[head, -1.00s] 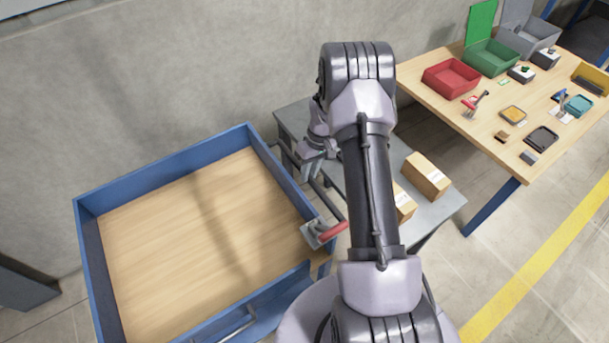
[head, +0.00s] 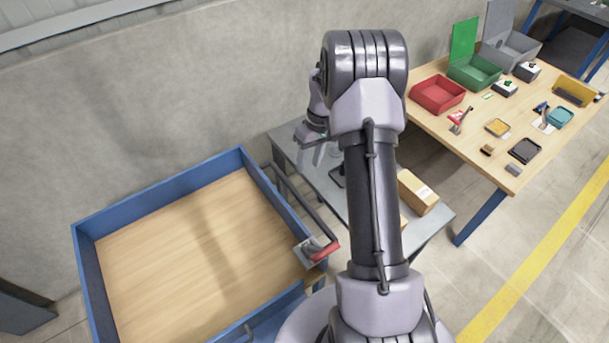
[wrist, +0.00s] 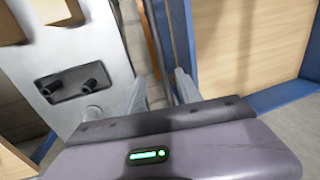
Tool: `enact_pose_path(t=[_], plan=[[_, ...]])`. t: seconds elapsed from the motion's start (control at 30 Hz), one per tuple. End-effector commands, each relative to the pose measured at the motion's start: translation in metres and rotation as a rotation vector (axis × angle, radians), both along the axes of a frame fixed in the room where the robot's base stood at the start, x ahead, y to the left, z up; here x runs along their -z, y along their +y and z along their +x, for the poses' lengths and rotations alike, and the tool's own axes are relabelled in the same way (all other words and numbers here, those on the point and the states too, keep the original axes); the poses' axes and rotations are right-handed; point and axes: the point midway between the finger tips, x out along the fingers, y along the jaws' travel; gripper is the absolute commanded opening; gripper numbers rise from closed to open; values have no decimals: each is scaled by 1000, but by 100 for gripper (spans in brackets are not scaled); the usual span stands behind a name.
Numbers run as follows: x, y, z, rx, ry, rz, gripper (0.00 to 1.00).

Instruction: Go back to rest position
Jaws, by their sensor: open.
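My gripper (wrist: 163,90) shows in the wrist view as two pale fingers standing apart, with nothing between them. In the head view my wrist is above the grey table (head: 292,152), left of my upper arm link; the fingertips are hard to make out there. The gripper touches nothing that I can see. My arm is folded upward in the middle of the head view and hides part of the grey table.
A blue-edged wooden tray (head: 160,186) stands left; a red-handled lever (head: 325,251) is at its right side. A cardboard box (head: 417,192) and a dark fixture (wrist: 75,83) sit on the grey table. A wooden table (head: 462,170) with bins stands right.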

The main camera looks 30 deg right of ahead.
Motion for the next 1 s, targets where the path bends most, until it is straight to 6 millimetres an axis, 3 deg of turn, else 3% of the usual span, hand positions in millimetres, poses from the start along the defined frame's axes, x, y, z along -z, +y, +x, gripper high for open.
enact_pose_path(t=[0.03, 0.2, 0.7, 0.77, 0.87, 0.9, 1.0], plan=[[-13, -2, 0, 1, -1, -1, 41], [-31, -6, 0, 0, 1, 1, 41], [-37, -4, 0, 3, -4, -3, 41], [-55, 7, 1, 14, -19, -14, 41], [-115, 48, -6, 66, -75, -45, 41], [-143, 72, -16, 96, -106, -56, 41], [-200, 131, -57, 181, -191, -63, 41]])
